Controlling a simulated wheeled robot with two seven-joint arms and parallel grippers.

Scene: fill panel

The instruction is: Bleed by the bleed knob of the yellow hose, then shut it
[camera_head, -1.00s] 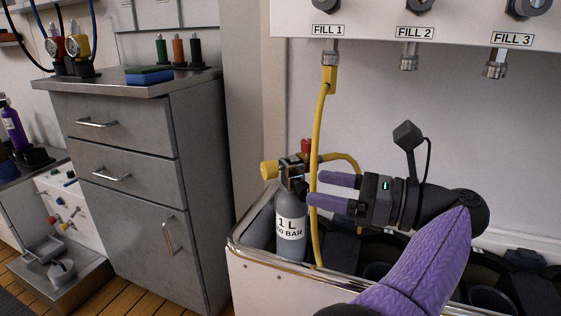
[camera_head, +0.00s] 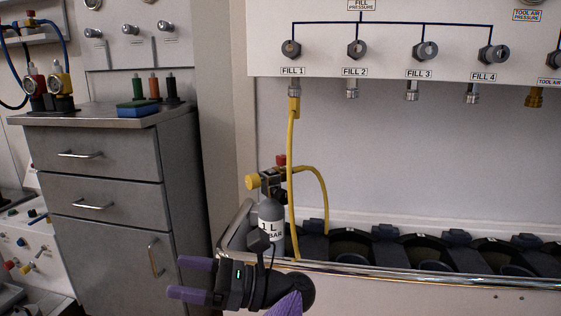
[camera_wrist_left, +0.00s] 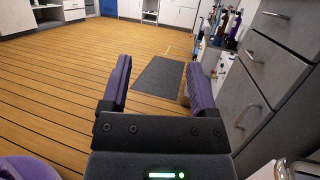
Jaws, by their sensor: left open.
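The yellow hose (camera_head: 291,150) hangs from the FILL 1 outlet (camera_head: 294,88) and loops to the valve of a grey 1 L bottle (camera_head: 271,212). The bottle stands upright at the left end of the trough. A small red knob (camera_head: 281,160) sits on top of the fitting, and a yellow knob (camera_head: 252,181) points left from the valve. My left gripper (camera_head: 176,277) is open and empty, below and left of the bottle, its fingers pointing left. The left wrist view shows its two purple fingers (camera_wrist_left: 158,75) apart with only floor beyond. My right gripper is not in view.
The metal trough (camera_head: 430,277) with dark empty holders runs right. A grey drawer cabinet (camera_head: 110,190) stands at left, near my gripper. FILL 2 (camera_head: 352,88), FILL 3 (camera_head: 412,90) and FILL 4 (camera_head: 472,92) have no hose. A dark mat (camera_wrist_left: 157,78) lies on the wooden floor.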

